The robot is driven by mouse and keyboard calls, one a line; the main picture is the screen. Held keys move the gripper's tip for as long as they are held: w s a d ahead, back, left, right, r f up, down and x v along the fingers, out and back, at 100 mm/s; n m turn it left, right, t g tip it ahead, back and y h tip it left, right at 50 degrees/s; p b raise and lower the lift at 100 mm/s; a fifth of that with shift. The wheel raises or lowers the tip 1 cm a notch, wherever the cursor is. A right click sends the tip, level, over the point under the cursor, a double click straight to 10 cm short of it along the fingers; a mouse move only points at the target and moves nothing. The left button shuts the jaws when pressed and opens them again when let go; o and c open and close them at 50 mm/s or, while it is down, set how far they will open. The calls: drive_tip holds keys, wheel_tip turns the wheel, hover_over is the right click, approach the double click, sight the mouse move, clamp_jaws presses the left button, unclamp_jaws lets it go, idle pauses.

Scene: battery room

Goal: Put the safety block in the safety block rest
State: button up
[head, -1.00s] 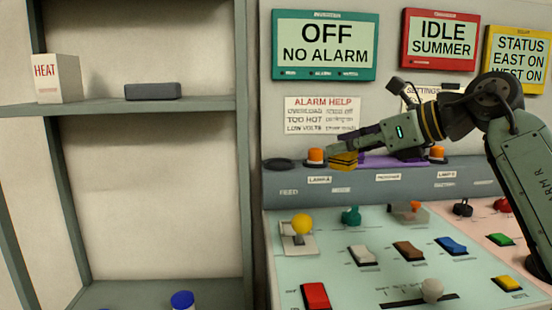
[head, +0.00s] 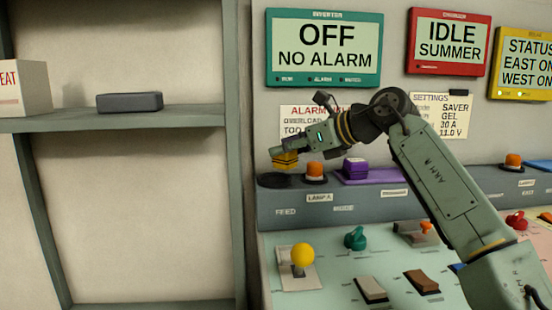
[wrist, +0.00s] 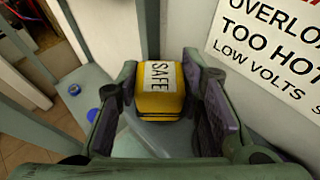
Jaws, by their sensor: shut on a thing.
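The safety block (head: 286,161) is a small yellow block with dark bands in the head view. The wrist view shows its yellow body (wrist: 160,104) and a white label reading SAFE. My gripper (head: 284,154) is shut on it, with a finger on each side. The block is over a dark round pad (head: 270,181) at the left end of the console ledge; I cannot tell whether they touch. No label marks a safety block rest.
An orange lamp (head: 314,172) stands just right of the block. The wall and Alarm Help sheet (head: 292,118) are close behind. A shelf post (head: 236,150) rises left of the ledge. Switches and knobs, including a yellow knob (head: 303,254), cover the panel in front.

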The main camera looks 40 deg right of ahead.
drive_tip(key=shift+w+a, duration=0.2)
drive_tip(key=shift+w, duration=1.35)
drive_tip(key=shift+w+f+p, duration=0.1)
drive_tip(key=shift+f+p, duration=0.2)
drive_tip(key=shift+f, duration=1.6)
drive_tip(key=shift+f, duration=0.15)
drive_tip(key=o, duration=0.9)
drive_tip(key=shift+r, duration=0.25)
drive_tip(key=b+v, duration=0.1)
drive_tip(key=v, duration=1.1)
